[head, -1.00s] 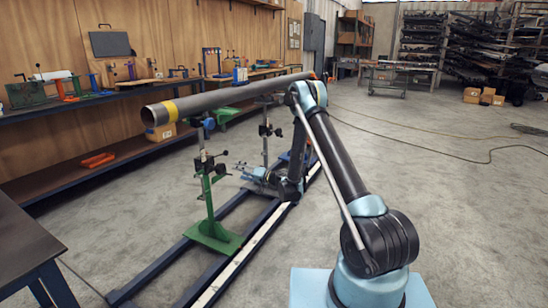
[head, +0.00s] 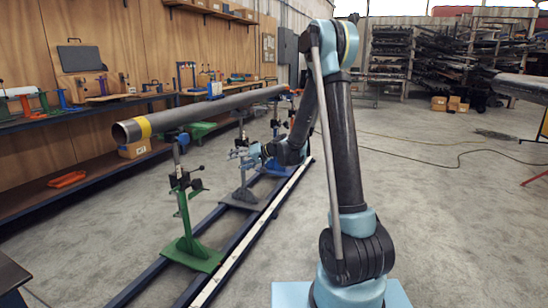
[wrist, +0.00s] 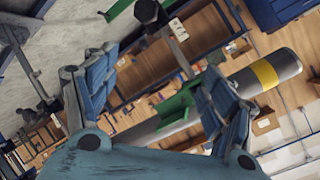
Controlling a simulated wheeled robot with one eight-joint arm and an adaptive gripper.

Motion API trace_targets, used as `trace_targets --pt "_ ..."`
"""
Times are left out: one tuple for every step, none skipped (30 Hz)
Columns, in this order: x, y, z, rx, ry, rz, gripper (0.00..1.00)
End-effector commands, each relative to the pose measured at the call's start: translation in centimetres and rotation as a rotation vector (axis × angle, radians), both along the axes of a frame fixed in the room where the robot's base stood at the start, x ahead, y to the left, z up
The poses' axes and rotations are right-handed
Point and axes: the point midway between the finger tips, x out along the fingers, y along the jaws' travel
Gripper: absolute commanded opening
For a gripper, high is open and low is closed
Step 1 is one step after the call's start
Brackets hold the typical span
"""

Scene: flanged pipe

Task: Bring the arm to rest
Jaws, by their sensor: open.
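My arm stands at the right of the head view, its elbow raised high and its forearm folded down behind. My gripper (head: 243,153) is beyond the near green stand, below and right of the pipe (head: 205,108). The pipe is long and grey with a yellow band near its close end, and lies over the stands. In the wrist view my gripper (wrist: 160,62) shows its two blue fingers spread apart with nothing held. The pipe (wrist: 290,64) passes behind the right finger there, partly hidden.
A green stand (head: 190,245) is on dark floor rails (head: 150,282), with another stand behind. A shelved bench (head: 60,118) with tools runs along the left wall. A table corner (head: 10,275) is at lower left. Racks (head: 400,60) stand at the back. The right floor is mostly clear, with cables.

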Motion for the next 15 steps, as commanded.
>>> trace_targets --pt "-0.8 -0.9 0.7 -0.020 0.005 -0.004 0.77" --pt "-1.2 -1.3 1.0 -0.033 0.009 -0.006 0.77" --pt "-1.9 -2.0 1.4 -0.051 0.014 -0.006 0.77" --pt "-2.4 -2.5 1.6 -0.064 0.016 -0.007 0.77" --pt "-2.8 -3.0 1.9 -0.077 0.020 -0.010 0.77" --pt "-3.4 -3.7 2.2 -0.095 0.026 -0.012 0.77" --pt "-4.0 -4.2 2.5 -0.107 0.030 -0.015 0.77" --pt "-4.4 -4.7 2.7 -0.121 0.034 -0.017 0.77" --pt "-5.2 -5.3 3.0 -0.138 0.040 -0.019 0.77" --pt "-5.7 -5.8 3.2 -0.152 0.044 -0.021 0.77" --pt "-6.2 -6.3 3.4 -0.165 0.049 -0.024 0.77" --pt "-7.0 -7.0 3.6 -0.183 0.055 -0.028 0.77" --pt "-7.5 -7.5 3.8 -0.196 0.059 -0.030 0.77" --pt "-8.1 -8.1 3.9 -0.210 0.064 -0.032 0.77" --pt "-8.8 -8.8 4.1 -0.227 0.071 -0.037 0.77"
